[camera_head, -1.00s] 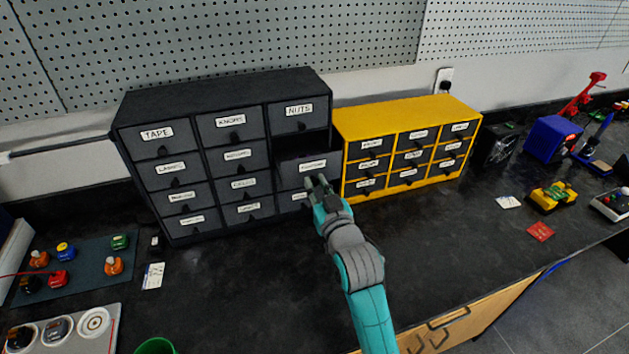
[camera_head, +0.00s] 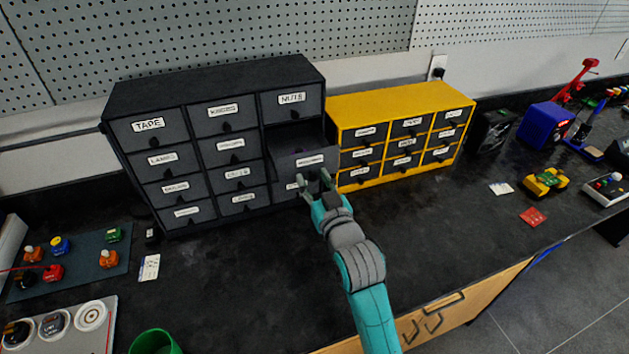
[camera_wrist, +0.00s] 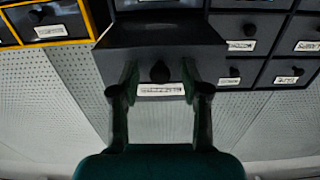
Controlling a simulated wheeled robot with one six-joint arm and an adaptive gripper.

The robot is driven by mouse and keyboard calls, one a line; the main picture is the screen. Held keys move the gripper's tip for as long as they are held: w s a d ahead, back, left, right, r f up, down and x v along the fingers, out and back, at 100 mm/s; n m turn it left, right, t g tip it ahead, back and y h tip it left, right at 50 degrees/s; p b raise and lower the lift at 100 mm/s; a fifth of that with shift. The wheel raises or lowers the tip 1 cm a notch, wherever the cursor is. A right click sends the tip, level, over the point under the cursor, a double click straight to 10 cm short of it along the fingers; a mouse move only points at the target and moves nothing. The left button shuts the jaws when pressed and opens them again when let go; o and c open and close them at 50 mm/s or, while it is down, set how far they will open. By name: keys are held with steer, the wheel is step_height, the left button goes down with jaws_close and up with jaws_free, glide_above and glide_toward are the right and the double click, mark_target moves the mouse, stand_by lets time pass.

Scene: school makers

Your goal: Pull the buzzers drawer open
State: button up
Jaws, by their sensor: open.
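A black drawer cabinet (camera_head: 222,82) with several labelled drawers stands against the wall. In its right column, the drawer below NUTS, a grey-fronted drawer (camera_head: 301,163), stands pulled out; its label is too small to read surely. The same drawer (camera_wrist: 205,58) fills the upper middle of the wrist view, with a dark knob (camera_wrist: 160,72) above its white label. My gripper (camera_head: 320,183) is at the drawer's front. In the wrist view my gripper (camera_wrist: 160,84) is open, its fingers either side of the knob; I cannot tell whether they touch it.
A yellow cabinet (camera_head: 395,96) with dark drawers stands right beside the black one. A green cup (camera_head: 153,342) and a mat (camera_head: 85,262) with coloured parts are at the left. The black counter in front of the cabinets is mostly clear.

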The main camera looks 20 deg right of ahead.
steer(key=shift+s, duration=0.1)
steer(key=s, duration=1.2)
steer(key=s+f+g, duration=0.2)
steer(key=s+f, duration=1)
steer(key=s, duration=0.5)
steer(key=s+f+g, duration=0.1)
steer(key=s+f, duration=0.1)
steer(key=s, duration=1.6)
steer(key=shift+s, duration=0.4)
